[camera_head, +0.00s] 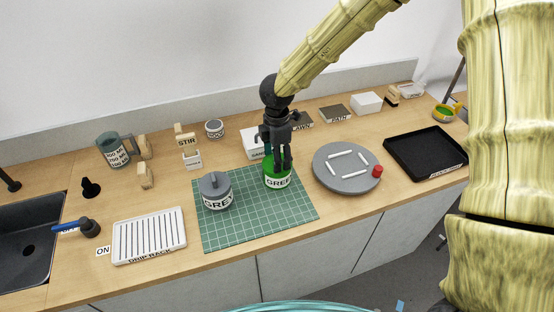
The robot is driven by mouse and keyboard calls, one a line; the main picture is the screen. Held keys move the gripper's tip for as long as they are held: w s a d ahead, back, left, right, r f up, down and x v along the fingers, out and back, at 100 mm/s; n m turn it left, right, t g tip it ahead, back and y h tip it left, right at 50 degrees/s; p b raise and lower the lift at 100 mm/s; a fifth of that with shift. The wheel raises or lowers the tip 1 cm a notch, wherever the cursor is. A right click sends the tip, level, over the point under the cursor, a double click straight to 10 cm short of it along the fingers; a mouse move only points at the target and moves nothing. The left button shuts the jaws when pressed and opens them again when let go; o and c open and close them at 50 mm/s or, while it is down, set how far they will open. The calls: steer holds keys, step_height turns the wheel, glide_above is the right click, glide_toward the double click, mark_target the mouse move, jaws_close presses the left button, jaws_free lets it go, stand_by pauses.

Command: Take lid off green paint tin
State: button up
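The green paint tin (279,182), labelled GREEN, stands upright on the green cutting mat (236,236), near its right part. My gripper (282,166) points down at the tin's top from above, with its fingers in front of the upper part. The fingers hide most of the lid and any knob on it. I cannot tell whether the fingers are closed on the lid or only beside it.
A lidded grey tin (213,191) stands just left on the mat. A round grey turntable (340,181) with white sticks and a red knob (377,171) is to the right. A drip rack (150,236) lies left. A black tray (425,150) sits far right. The mat's front is clear.

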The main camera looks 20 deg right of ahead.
steer(key=shift+f, duration=0.2)
steer(key=shift+c, duration=0.2)
steer(key=c, duration=1)
